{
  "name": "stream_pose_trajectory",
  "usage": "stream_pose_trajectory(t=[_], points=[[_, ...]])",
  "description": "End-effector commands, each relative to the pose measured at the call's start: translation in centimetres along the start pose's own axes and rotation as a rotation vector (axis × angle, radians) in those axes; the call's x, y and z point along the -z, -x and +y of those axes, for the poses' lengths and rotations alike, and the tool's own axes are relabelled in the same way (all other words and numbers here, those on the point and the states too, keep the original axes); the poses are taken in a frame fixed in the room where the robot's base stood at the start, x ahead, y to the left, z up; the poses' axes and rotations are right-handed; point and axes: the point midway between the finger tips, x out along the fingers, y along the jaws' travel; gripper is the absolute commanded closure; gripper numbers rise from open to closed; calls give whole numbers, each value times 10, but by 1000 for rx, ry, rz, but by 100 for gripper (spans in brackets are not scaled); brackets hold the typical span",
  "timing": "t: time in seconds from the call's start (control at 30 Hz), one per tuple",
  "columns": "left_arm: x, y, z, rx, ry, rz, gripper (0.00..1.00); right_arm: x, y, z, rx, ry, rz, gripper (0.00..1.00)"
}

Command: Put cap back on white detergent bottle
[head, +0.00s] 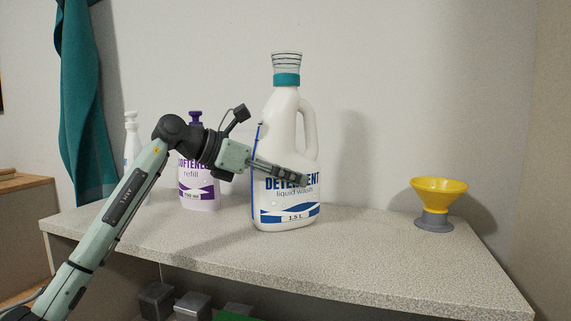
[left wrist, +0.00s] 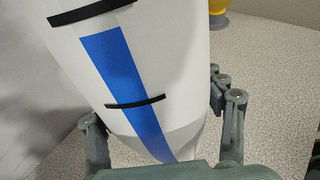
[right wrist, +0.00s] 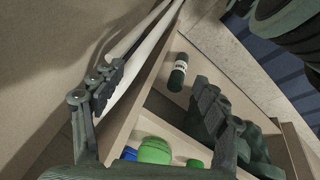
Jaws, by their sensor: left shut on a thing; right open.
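The white detergent bottle (head: 291,130) with a blue label stands upright on the speckled counter in the head view. At its neck is a teal band (head: 286,80), with a pale striped piece (head: 287,62) on top; I cannot tell whether that piece is the cap. My left gripper (head: 279,172) is shut on the bottle's body from the left, at label height. In the left wrist view, its fingers (left wrist: 163,112) sit on both sides of the bottle (left wrist: 180,60) and its blue stripe. My right gripper (right wrist: 155,92) is open and empty, outside the head view.
A purple-capped softener bottle (head: 199,196) and a white bottle (head: 131,135) stand left, partly behind my left arm. A yellow funnel (head: 439,190) on a grey base stands right. The counter (head: 365,235) between is clear. Below are dark blocks (head: 192,305); a dark labelled cylinder (right wrist: 178,72) is near my right gripper.

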Motion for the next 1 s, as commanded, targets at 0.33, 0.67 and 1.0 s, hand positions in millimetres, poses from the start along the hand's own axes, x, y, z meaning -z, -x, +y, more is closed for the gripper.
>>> stream_pose_trajectory(t=[0.33,0.67,1.0], points=[[0,0,0,1,-1,-1,28,0,1,0,0,1,2,27],[0,0,0,1,-1,0,10,-2,-1,-1,1,2,-6,27],[0,23,1,-4,-3,-1,10,-4,-2,-1,0,2,-12,27]])
